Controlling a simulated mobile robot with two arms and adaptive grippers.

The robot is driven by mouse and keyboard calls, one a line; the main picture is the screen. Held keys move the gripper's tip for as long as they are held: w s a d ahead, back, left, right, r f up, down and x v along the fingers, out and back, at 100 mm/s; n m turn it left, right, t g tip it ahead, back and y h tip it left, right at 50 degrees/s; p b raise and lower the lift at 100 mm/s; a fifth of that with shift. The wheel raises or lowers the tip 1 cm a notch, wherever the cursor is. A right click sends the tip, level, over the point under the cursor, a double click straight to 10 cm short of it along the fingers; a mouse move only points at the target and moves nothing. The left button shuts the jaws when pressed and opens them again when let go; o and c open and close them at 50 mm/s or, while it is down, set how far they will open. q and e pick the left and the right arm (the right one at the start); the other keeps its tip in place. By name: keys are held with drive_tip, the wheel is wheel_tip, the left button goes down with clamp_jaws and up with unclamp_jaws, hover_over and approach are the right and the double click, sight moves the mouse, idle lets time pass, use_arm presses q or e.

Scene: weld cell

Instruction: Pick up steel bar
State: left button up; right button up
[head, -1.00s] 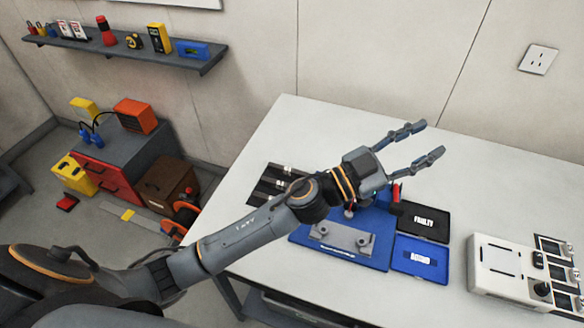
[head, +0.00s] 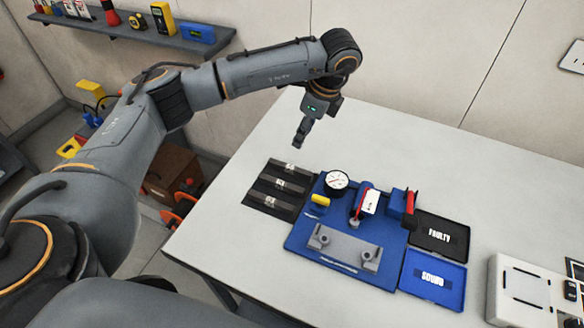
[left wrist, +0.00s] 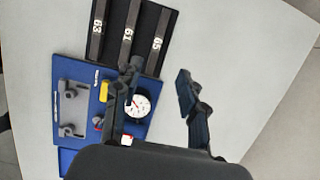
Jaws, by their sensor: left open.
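Several dark bars with white number tags lie side by side in a black rack (head: 262,199) at the left of the table; one steel bar (head: 280,185) is in the middle. In the left wrist view the bars (left wrist: 129,38) show at the top, with number tags. My left gripper (head: 302,132) hangs over the table, pointing down, above and behind the rack and apart from it. In the left wrist view its two fingers (left wrist: 160,85) are spread with nothing between them. My right gripper is in neither view.
A blue board (head: 300,242) next to the rack carries a dial gauge (head: 337,181), a grey fixture (head: 342,247) and red-handled tools. A black FAULTY tray (head: 439,236) and a blue SOUND tray (head: 433,277) lie to its right. The back of the table is clear.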

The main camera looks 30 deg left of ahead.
use_arm(q)
drive_tip(key=p, duration=0.2)
hover_over(290, 167)
drive_tip(key=d, duration=0.1)
drive_tip(key=f, duration=0.7)
drive_tip(key=shift+w+d+f, duration=0.2)
drive_tip(key=shift+f, duration=0.1)
drive_tip(key=p+x, duration=0.1)
drive_tip(key=x, duration=0.1)
drive_tip(key=p+x, duration=0.1)
drive_tip(key=x, duration=0.1)
drive_tip(key=shift+s+d+f, duration=0.1)
drive_tip(key=shift+f, duration=0.65)
clamp_jaws()
drive_tip(key=shift+r, duration=0.1)
